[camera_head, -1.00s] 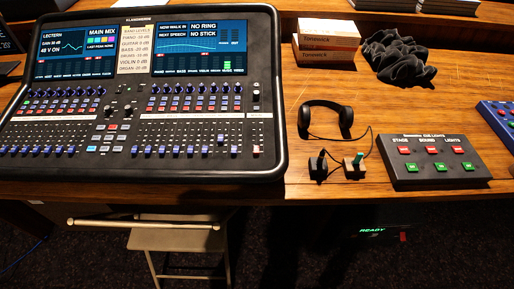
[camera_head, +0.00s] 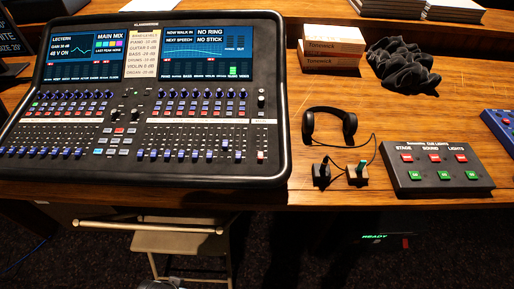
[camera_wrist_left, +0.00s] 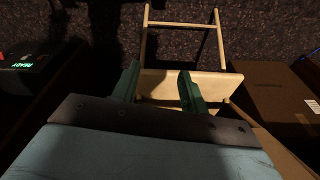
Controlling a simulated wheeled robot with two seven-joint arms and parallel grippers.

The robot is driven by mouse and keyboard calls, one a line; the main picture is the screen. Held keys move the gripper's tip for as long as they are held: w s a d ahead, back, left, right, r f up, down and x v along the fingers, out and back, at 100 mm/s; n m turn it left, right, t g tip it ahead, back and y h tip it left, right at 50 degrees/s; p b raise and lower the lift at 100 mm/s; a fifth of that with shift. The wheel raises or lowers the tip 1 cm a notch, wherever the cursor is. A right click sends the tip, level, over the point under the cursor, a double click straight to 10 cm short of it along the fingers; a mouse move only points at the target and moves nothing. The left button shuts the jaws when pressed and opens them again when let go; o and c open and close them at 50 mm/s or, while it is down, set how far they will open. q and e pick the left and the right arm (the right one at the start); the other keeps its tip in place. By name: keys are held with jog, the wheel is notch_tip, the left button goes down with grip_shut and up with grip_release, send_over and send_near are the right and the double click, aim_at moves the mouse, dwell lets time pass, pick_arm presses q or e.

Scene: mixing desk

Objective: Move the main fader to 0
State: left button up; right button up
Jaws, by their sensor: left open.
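The mixing desk (camera_head: 140,110) stands on the wooden table with two lit screens. Its faders run along the front edge, most with blue caps low in their slots. One fader with a red and white cap (camera_head: 261,155) sits alone at the far right, low in its slot; it looks like the main fader, though its label is too small to read. In the left wrist view, my left gripper (camera_wrist_left: 157,85) is open and empty, its two green fingers apart above a folding seat. It is away from the desk. My right gripper is not in view.
The folding seat (camera_head: 176,242) stands below the table's front edge. Right of the desk are headphones (camera_head: 329,125), two small plugs or switches on a cable, a cue-lights box (camera_head: 436,168), stacked boxes (camera_head: 333,45) and black cloth (camera_head: 402,65).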

pick_arm(q)
jog(key=w+d+r, duration=0.1)
jog(key=w+r, duration=0.1)
jog(key=r, duration=0.5)
jog(key=w+d+r, duration=0.1)
jog(key=w+r, duration=0.2)
jog(key=r, duration=0.4)
notch_tip(320, 180, up, 26)
jog(key=m+g+h, duration=0.1)
jog(key=m+h, duration=0.3)
jog(key=m, duration=1.2)
send_over(260, 155)
jog(key=s+a, duration=0.2)
jog(key=a, duration=0.4)
jog(key=x, duration=1.3)
jog(key=shift+w+d, duration=0.1)
jog(key=shift+d, duration=0.15)
jog(key=shift+r, duration=0.1)
grip_shut()
